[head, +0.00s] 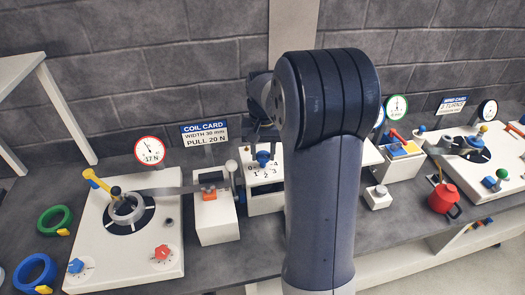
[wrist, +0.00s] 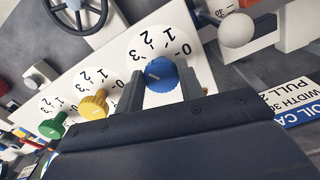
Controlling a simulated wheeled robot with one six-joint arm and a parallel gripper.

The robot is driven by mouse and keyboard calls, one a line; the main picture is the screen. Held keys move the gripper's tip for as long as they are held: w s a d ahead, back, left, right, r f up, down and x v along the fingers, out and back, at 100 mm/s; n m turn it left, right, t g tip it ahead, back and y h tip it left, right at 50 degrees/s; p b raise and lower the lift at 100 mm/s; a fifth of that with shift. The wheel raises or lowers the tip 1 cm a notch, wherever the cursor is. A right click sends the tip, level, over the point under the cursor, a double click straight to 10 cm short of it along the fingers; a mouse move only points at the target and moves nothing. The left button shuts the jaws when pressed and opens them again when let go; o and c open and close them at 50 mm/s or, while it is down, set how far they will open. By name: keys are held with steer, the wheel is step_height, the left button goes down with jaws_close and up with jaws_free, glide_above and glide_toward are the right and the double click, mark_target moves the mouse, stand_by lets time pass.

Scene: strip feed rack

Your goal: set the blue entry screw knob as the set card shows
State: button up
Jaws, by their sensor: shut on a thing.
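The blue entry screw knob (wrist: 160,74) sits on a white panel (wrist: 118,62), on a round dial numbered 0 to 3. My gripper (wrist: 161,86) is shut on it, one finger on each side. Its pointer setting is too small to read. In the head view the blue knob (head: 263,157) shows just below my gripper (head: 262,137); my arm hides what is right of it. No card labelled as the set card can be picked out. A coil card (head: 205,132) reads width 30 mm, pull 20 N; part of it shows in the wrist view (wrist: 286,106).
A yellow knob (wrist: 93,104) and a green knob (wrist: 53,126) stand beside the blue one on similar dials. A handwheel (wrist: 75,12) and a white ball (wrist: 237,30) are close by. A gauge (head: 150,151) and a coil stand left in the head view.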

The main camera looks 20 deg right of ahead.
mark_target(264, 156)
steer(key=shift+d+n, duration=0.1)
steer(key=shift+n, duration=1)
steer(key=o, duration=1)
step_height(264, 156, up, 11)
steer(key=shift+b, duration=0.4)
steer(key=shift+f, duration=0.1)
step_height(264, 156, down, 11)
steer(key=shift+r+p, duration=0.1)
steer(key=shift+p, duration=0.4)
